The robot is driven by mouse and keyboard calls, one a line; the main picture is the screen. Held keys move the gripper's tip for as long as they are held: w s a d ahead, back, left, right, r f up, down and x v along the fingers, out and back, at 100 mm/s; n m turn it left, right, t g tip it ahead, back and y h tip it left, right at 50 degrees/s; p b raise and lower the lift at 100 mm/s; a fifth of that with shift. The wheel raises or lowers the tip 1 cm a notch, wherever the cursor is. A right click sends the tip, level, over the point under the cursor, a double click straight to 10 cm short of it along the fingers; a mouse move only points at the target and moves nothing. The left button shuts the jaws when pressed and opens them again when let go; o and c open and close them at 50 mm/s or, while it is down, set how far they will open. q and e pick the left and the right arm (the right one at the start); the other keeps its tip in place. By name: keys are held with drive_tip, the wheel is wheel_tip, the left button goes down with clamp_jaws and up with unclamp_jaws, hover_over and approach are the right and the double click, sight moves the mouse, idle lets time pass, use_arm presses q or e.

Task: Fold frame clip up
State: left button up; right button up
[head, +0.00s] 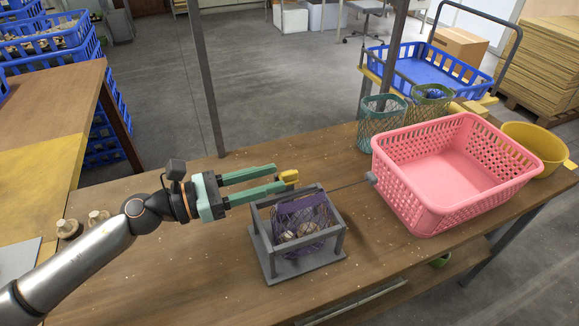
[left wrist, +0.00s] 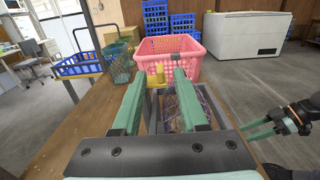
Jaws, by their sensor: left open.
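A grey metal frame (head: 262,243) stands on the wooden table and holds a purple net bag (head: 308,213) with mushrooms in it. A small yellow clip (head: 289,176) shows by the frame's back left corner; in the left wrist view the yellow clip (left wrist: 159,70) lies just beyond and between the fingers. My left gripper (head: 280,177) is open, its green fingertips beside the clip; I cannot tell if they touch it. My right gripper (left wrist: 255,129) shows only in the left wrist view, at the right edge, with its fingers apart and nothing between them.
A pink basket (head: 458,212) stands empty right of the frame, with a thin rod between them. Round brown objects (head: 68,229) lie at the left.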

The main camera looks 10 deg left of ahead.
sight(281, 175)
use_arm(q)
drive_tip(key=shift+p+x, duration=0.6)
drive_tip(key=shift+x, duration=1.8)
drive_tip(key=shift+c, duration=0.4)
clamp_jaws()
